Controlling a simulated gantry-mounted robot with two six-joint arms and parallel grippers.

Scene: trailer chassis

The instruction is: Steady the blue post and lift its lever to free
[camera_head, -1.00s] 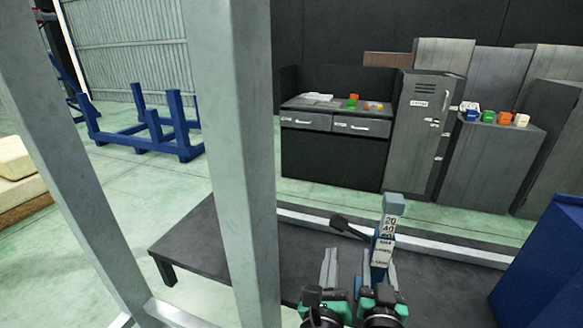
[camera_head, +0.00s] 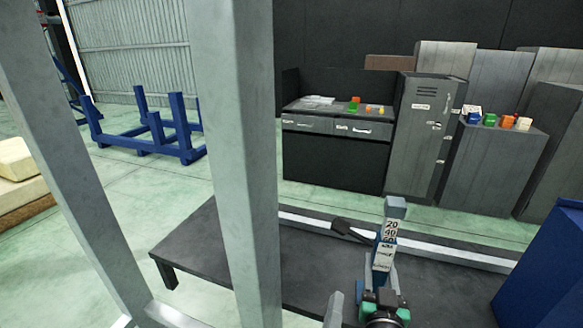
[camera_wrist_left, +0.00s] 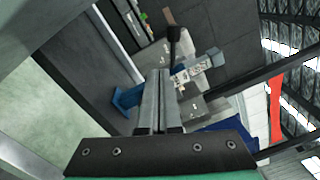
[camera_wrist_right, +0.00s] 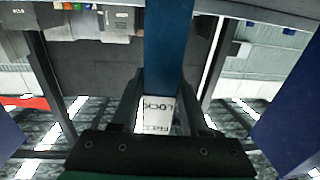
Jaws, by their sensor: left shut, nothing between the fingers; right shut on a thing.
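The blue post (camera_head: 382,262) stands upright at the lower right of the head view, with a grey top and a white scale plate. Its black lever (camera_head: 352,231) sticks out to the left near the top. My right gripper (camera_head: 382,280) is shut on the post below the plate. In the right wrist view the post (camera_wrist_left: 187,77) is not needed to judge this: the blue shaft (camera_wrist_right: 168,50) and a LOCK/FREE label lie between the fingers. My left gripper (camera_head: 334,308) is shut and empty, left of the post and below the lever. In the left wrist view the lever's black end (camera_wrist_left: 173,36) shows beyond its fingertips.
A dark low table (camera_head: 190,248) lies around the post. Grey uprights (camera_head: 235,150) cross the left of the head view. A blue block (camera_head: 550,265) stands at the right. A workbench (camera_head: 335,150) and cabinets are in the background.

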